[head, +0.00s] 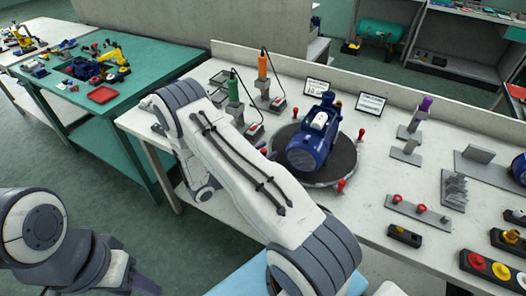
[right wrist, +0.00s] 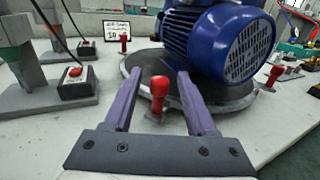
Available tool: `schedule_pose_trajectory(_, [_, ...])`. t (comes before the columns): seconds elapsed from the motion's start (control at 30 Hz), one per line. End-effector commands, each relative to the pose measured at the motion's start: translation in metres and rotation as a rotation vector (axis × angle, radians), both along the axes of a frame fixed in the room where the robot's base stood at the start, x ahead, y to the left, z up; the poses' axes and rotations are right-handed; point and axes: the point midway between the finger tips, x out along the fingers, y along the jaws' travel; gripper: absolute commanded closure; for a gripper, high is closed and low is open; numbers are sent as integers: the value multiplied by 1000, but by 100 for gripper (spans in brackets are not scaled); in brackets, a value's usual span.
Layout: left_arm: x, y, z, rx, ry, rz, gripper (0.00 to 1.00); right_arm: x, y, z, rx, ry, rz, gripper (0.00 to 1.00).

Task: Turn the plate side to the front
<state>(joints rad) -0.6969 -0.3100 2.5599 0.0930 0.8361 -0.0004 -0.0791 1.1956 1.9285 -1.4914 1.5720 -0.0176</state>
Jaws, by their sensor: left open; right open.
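A blue pump (head: 312,150) with a white top box sits on a round dark turntable plate (head: 346,163), which has red-knobbed pegs around its rim. In the right wrist view the pump's ribbed body and round grille (right wrist: 248,50) face me, above the plate (right wrist: 235,108). My right gripper (right wrist: 158,74) is open, with a purple finger on each side of a red knob (right wrist: 159,88) at the plate's edge. The knob stands upright with a gap to each finger.
Left of the plate stand grey-based holders with a green tool (head: 233,85) and an orange tool (head: 262,66), with red button boxes (head: 254,131). Two small signs (head: 370,103) stand behind. Grey brackets (head: 406,152) and a peg strip (head: 419,214) lie to the right.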

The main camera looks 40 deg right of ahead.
Motion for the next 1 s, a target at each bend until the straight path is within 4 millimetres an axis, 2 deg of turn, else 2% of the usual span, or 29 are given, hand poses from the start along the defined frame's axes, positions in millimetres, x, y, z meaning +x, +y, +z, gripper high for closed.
schedule_pose_trajectory(0.1, [0,0,0,0,0,0,50,0,0,0,0,0,0,43])
schedule_pose_trajectory(0.13, [0,0,0,0,0,0,50,0,0,0,0,0,0,51])
schedule_pose_trajectory(0.2, [0,0,0,0,0,0,50,0,0,0,0,0,0,78])
schedule_pose_trajectory(0.27, [0,0,0,0,0,0,50,0,0,0,0,0,0,100])
schedule_pose_trajectory(1.0, [0,0,0,0,0,0,50,0,1,0,0,0,0,100])
